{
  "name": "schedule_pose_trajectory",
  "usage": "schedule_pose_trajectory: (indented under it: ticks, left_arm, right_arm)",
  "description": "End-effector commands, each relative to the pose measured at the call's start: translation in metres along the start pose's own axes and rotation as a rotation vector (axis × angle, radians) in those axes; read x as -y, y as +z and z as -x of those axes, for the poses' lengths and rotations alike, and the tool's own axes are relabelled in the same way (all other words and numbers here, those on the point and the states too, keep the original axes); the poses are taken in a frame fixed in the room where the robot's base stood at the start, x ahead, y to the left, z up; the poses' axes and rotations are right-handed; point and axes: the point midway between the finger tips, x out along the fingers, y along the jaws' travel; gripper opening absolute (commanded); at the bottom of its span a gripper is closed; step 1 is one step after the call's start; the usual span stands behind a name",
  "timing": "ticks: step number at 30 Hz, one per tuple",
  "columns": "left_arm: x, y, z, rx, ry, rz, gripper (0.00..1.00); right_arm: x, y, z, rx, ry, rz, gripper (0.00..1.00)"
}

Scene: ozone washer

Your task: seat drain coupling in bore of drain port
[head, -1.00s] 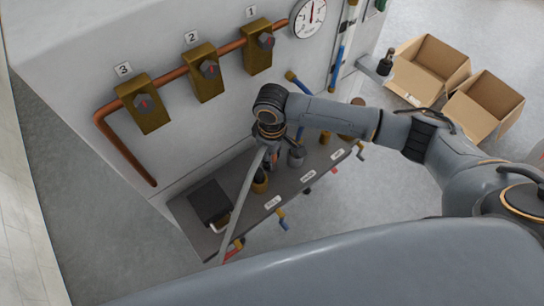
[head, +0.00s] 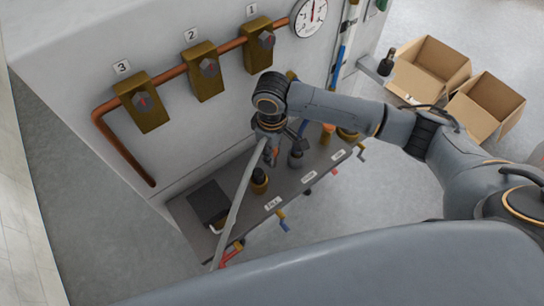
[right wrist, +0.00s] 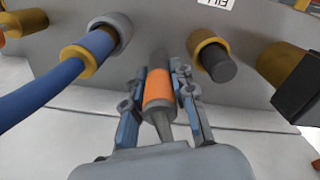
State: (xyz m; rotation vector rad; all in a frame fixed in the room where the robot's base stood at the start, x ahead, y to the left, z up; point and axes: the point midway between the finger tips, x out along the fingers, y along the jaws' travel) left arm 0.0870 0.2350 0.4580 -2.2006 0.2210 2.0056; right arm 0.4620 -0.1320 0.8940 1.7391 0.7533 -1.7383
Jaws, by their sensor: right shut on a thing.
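My right gripper (head: 270,152) is over the shelf in the head view. In the right wrist view (right wrist: 160,92) it is shut on the drain coupling (right wrist: 158,86), a grey piece with an orange band and a grey hose behind it. The coupling's far end points at the shelf between two ports; I cannot tell whether it touches anything. On the right is a brass port (right wrist: 207,45) with a dark cylinder in it, near the FILL label. On the left is a grey port (right wrist: 112,30) with a blue hose coupling. I cannot tell which is the drain port.
The grey hose (head: 237,205) hangs from my gripper to the shelf's front edge. A black box (head: 209,202) lies at the shelf's left end. Small coloured valve handles (head: 282,222) stick out in front. Brass valves (head: 205,72) and a copper pipe line the wall above.

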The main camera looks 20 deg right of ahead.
Motion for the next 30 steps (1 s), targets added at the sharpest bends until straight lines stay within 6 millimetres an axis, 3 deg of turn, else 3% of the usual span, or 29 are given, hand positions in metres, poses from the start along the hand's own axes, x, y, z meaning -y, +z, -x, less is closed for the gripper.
schedule_pose_trajectory:
  ticks: [9, 19, 30]
  left_arm:
    - [0.0, 0.001, -0.008, 0.001, 0.0, 0.0, 0.47]
    - [0.0, 0.002, -0.014, 0.001, 0.0, 0.0, 0.47]
    - [0.0, 0.002, -0.014, 0.001, 0.0, 0.0, 0.47]
  right_arm:
    - [0.028, 0.049, 0.066, -0.003, 0.003, 0.004, 0.0]
    - [0.061, 0.106, 0.093, 0.0, 0.001, 0.003, 0.0]
    - [0.069, 0.121, 0.102, 0.001, 0.001, -0.01, 0.0]
